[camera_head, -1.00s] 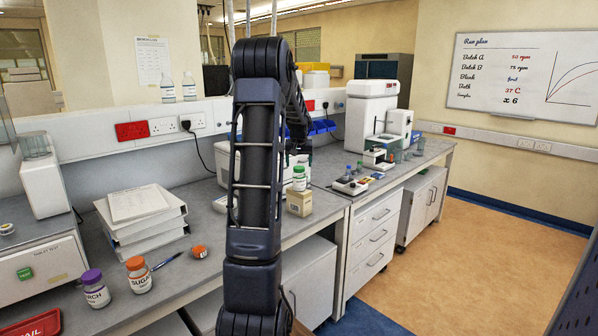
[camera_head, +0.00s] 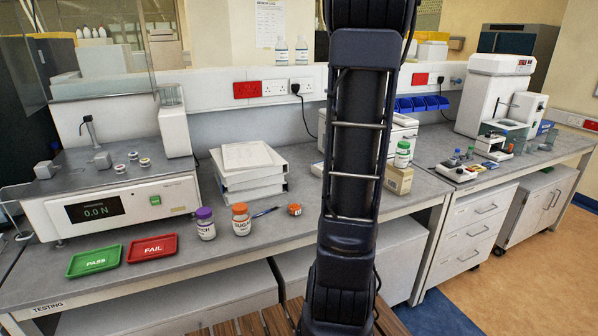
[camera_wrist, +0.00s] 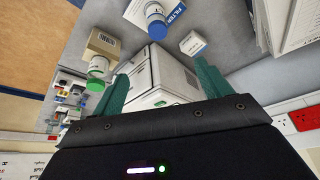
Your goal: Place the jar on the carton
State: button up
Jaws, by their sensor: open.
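A white jar with a green lid (camera_head: 402,153) stands upright on top of the tan carton (camera_head: 398,180), at the back of the bench just right of my arm. The wrist view also shows the jar's green lid (camera_wrist: 95,85) and the carton (camera_wrist: 103,42), at the upper left. My gripper (camera_wrist: 162,72) is open, with its two teal fingers wide apart and nothing between them. The jar is apart from the fingers, to their left in the wrist view. In the head view my gripper is hidden behind my arm.
A white machine (camera_wrist: 160,75) lies beyond my fingers. A blue-capped bottle (camera_wrist: 157,27) and a small white box (camera_wrist: 193,43) are near. Purple-lidded (camera_head: 205,223) and orange-lidded (camera_head: 241,219) jars, a paper stack (camera_head: 248,172) and green (camera_head: 95,260) and red (camera_head: 152,248) trays are left of my arm.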

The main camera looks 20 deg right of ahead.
jog(key=s+a+n, duration=0.1)
jog(key=s+a, duration=0.2)
jog(key=a, duration=0.3)
jog(key=s+a+r+n+y, duration=0.1)
jog(key=s+a, duration=0.1)
jog(key=a, duration=0.5)
jog(key=s+a+n, duration=0.1)
jog(key=s+a, duration=0.2)
jog(key=a, duration=0.3)
jog(key=s+a+f+n+y, duration=0.1)
jog(key=s+a+f+n, duration=0.2)
jog(key=s+a, duration=1)
jog(key=shift+s+a+f+t, duration=0.35)
jog(key=shift+s+f, duration=0.25)
jog(key=shift+f, duration=0.3)
